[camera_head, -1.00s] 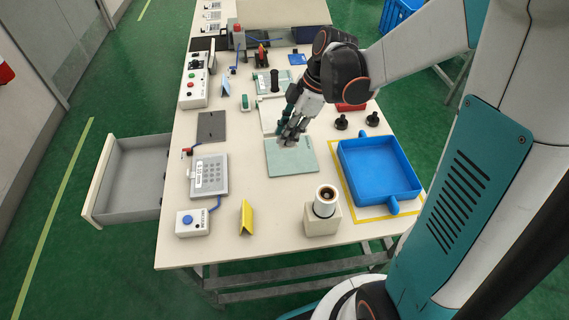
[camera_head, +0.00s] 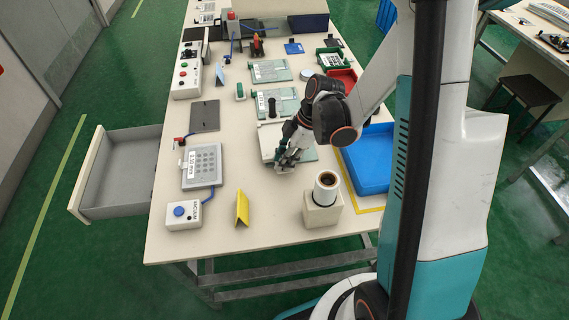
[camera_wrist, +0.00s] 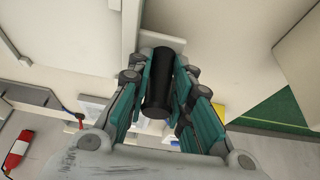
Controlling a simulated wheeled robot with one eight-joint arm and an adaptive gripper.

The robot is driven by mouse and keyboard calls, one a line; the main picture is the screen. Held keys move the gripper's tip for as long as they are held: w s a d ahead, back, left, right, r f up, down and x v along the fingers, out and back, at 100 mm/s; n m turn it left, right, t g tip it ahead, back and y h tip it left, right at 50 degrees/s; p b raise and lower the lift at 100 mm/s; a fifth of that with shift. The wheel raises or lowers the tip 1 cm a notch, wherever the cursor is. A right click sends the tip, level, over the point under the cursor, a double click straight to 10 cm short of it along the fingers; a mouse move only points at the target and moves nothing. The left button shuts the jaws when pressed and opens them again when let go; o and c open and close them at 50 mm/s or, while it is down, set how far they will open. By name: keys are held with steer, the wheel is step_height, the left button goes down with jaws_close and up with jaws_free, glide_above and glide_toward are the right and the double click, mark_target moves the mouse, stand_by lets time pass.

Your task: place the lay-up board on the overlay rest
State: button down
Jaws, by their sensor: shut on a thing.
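The lay-up board (camera_head: 268,139) is a cream, flat board, seen in the head view beside and under my fingers. My gripper (camera_head: 284,158) is shut on it. In the wrist view a black cylindrical handle (camera_wrist: 157,85) sits between the teal fingers of my gripper (camera_wrist: 158,95).
A white cup on a cream block (camera_head: 322,213) stands at the near right, and a blue tray (camera_head: 368,165) is right of the plate. A yellow wedge (camera_head: 242,207) and a keypad (camera_head: 201,165) lie left. Labelled green boards (camera_head: 270,70) are farther back. An open drawer (camera_head: 125,175) juts out left.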

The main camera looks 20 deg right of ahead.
steer(key=shift+f, duration=0.9)
steer(key=shift+r, duration=0.1)
steer(key=c, duration=1.4)
jaws_free()
steer(key=p+v, duration=0.3)
steer(key=v, duration=0.9)
steer(key=shift+p, duration=0.4)
